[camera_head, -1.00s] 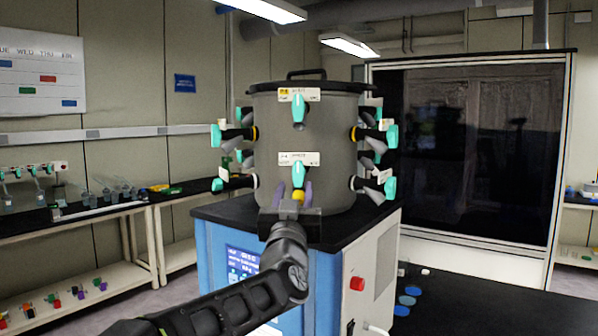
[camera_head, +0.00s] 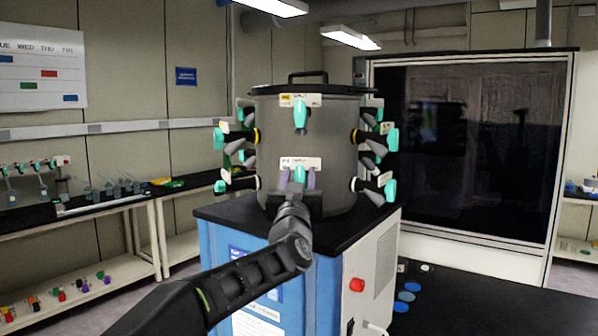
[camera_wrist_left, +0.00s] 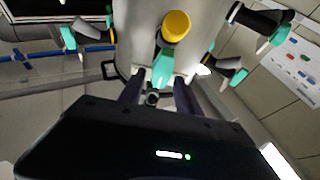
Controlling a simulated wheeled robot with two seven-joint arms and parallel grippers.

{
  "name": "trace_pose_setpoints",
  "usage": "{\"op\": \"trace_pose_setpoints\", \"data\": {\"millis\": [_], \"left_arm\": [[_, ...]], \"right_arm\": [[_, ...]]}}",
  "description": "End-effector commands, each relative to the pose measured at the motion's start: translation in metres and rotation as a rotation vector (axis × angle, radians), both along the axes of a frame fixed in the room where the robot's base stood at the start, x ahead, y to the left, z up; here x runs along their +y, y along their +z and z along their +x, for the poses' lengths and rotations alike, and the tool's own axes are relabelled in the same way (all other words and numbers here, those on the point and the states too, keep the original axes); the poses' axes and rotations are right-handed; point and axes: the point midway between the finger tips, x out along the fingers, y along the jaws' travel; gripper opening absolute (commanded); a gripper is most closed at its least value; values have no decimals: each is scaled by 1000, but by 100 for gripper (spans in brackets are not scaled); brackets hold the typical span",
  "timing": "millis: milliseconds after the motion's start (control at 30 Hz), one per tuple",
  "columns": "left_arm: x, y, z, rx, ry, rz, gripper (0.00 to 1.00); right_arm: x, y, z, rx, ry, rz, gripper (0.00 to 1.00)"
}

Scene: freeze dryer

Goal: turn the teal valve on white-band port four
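The freeze dryer's grey drum (camera_head: 330,140) carries teal valves around its side in an upper and a lower row. The front lower teal valve (camera_head: 299,174) sits under a white label (camera_head: 301,162) whose small print I cannot read surely. My left gripper (camera_head: 298,180) is at this valve, one purple-grey finger on each side of it. In the left wrist view the teal handle (camera_wrist_left: 163,68) lies between the fingertips (camera_wrist_left: 160,84), which stand apart; firm contact is not clear. A yellow cap (camera_wrist_left: 176,26) shows beside the handle. My right gripper is not in view.
Side ports stick out near the gripper: a lower left teal valve (camera_head: 222,184) and a lower right one (camera_head: 390,190), with white bands at their bases. The black top (camera_head: 240,214) of the blue cabinet lies below. A side bench (camera_head: 100,203) stands at left.

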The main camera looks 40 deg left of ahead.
Motion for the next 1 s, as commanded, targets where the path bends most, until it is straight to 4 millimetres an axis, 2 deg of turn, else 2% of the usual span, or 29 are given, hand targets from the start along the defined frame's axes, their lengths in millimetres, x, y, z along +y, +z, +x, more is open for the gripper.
{"op": "trace_pose_setpoints", "data": {"millis": [233, 733, 1000], "left_arm": [[0, 0, 1, 0, 0, 0, 40], [0, 0, 0, 0, -1, 0, 0], [0, 0, 0, 0, -1, 0, 0]], "right_arm": [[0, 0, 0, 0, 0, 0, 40], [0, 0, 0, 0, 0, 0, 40], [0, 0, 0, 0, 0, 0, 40]]}}
